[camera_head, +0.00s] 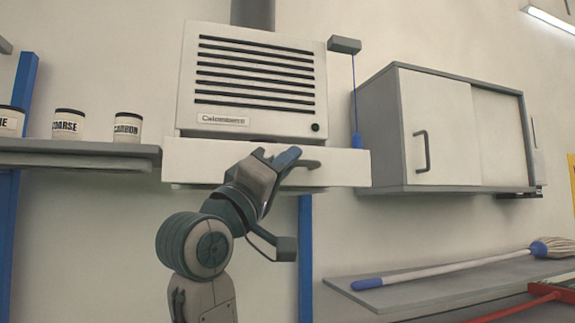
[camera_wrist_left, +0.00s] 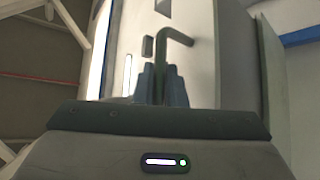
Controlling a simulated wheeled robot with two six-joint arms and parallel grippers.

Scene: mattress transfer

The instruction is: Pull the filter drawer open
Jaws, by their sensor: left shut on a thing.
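The white filter drawer (camera_head: 345,168) is below the louvred wall unit (camera_head: 255,85). Its front looks wider than the unit, and a thin dark gap shows along its top edge; how far out it stands I cannot tell exactly. My left gripper (camera_head: 287,160) is at the drawer's front, shut on the dark drawer handle (camera_head: 312,164). In the left wrist view the bent handle (camera_wrist_left: 178,34) rises from between the blue-grey fingers (camera_wrist_left: 160,85). Part of the handle is hidden by the fingers. My right gripper is in neither view.
A shelf (camera_head: 60,160) with labelled jars (camera_head: 127,127) is left of the drawer. A grey-white cabinet (camera_head: 440,130) hangs to the right, near a blue cord pull (camera_head: 357,140). Below it a bench (camera_head: 350,298) bears a mop (camera_head: 450,266).

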